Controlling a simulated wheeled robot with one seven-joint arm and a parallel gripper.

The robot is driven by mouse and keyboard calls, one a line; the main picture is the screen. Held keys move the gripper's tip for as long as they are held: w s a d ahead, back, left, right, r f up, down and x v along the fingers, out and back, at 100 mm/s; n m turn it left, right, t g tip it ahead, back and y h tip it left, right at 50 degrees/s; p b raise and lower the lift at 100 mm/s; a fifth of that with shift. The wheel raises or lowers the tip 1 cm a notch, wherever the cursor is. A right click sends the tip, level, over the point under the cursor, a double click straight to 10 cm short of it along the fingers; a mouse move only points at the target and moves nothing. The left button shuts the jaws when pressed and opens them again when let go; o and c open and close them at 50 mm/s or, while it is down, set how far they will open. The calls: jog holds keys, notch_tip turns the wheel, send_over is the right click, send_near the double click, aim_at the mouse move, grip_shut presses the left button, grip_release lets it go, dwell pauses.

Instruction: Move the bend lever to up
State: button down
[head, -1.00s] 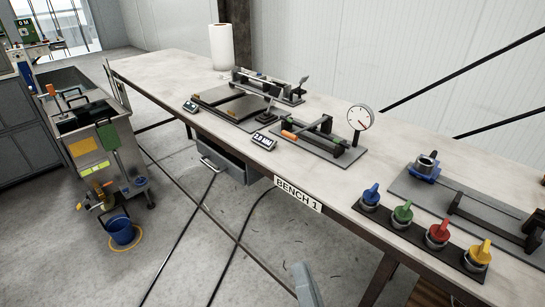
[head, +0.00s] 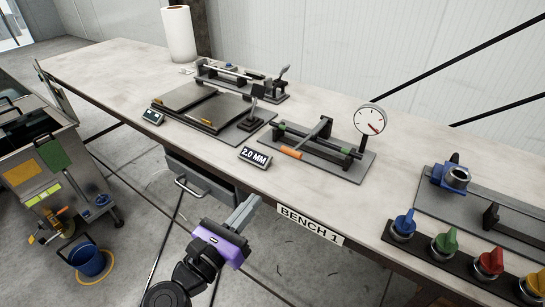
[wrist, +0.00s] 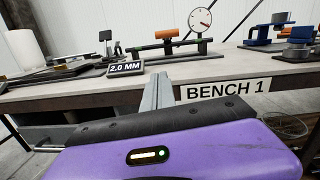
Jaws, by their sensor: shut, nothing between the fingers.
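The bend lever seems to be the dark arm with an orange grip (head: 291,153) on the fixture beside the round dial gauge. It lies low, its grip toward the bench's front edge. In the wrist view the orange grip (wrist: 167,34) shows up ahead, beyond the bench edge. My gripper (head: 252,203) is purple with grey fingers. It is shut and empty, in front of the bench edge, left of the BENCH 1 label and apart from the lever. Its fingers (wrist: 157,88) point toward the bench in the wrist view.
The dial gauge (head: 370,119) stands behind the fixture. A 2.0 MM display (head: 255,157) sits to its left, near a plate fixture with upright levers (head: 253,106). Coloured valve knobs (head: 446,242) stand at right. A drawer (head: 200,187) projects under the bench edge.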

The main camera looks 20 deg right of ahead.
aim_at(278, 187)
jog(key=shift+m+g, duration=0.3)
jog(key=shift+m, duration=0.5)
jog(key=x, duration=0.3)
jog(key=p+x, duration=0.1)
jog(key=x, duration=0.2)
jog(key=s+p+x, duration=0.1)
jog(key=x, duration=0.2)
jog(key=shift+d, duration=0.55)
jog(key=r, duration=0.1)
jog(key=r+p, duration=0.1)
jog(key=d+r+p, duration=0.1)
jog(key=shift+w, duration=0.4)
jog(key=shift+w+d+r, duration=0.1)
jog(key=shift+r, duration=0.3)
jog(key=shift+r, duration=0.15)
